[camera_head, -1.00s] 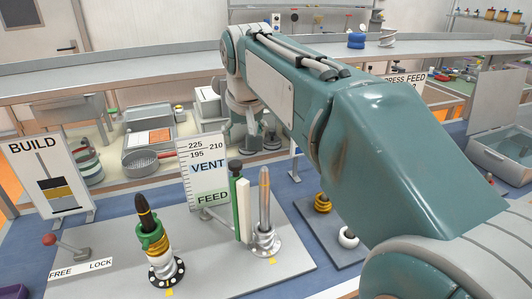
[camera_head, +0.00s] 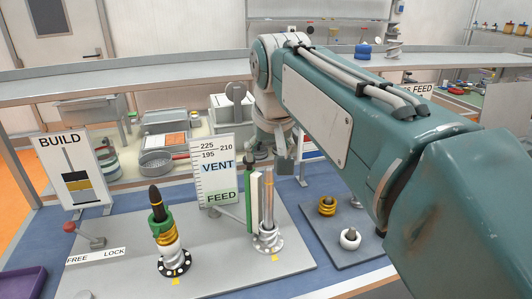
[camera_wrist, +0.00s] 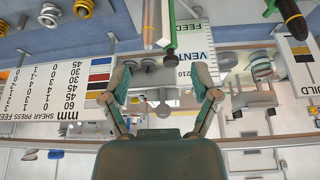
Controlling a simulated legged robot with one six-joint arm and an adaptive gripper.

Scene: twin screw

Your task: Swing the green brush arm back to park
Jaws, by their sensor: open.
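A narrow green upright bar (camera_head: 249,212), which looks like the green brush arm, stands beside the right screw post (camera_head: 267,200) on the grey board. The left screw post (camera_head: 156,196) has a dark tip, a green collar and yellow and white rings. My gripper (camera_wrist: 160,76) is open and empty in the wrist view, its fingers spread wide. The green bar lies beyond the fingers, apart from them.
The VENT/FEED gauge sign (camera_head: 217,170) stands just behind the green bar. The BUILD sign (camera_head: 73,175) and the red-knobbed FREE/LOCK lever (camera_head: 70,227) are at left. Yellow (camera_head: 327,206) and white (camera_head: 350,239) rings sit on a plate at right. A purple tray (camera_head: 22,288) is at lower left.

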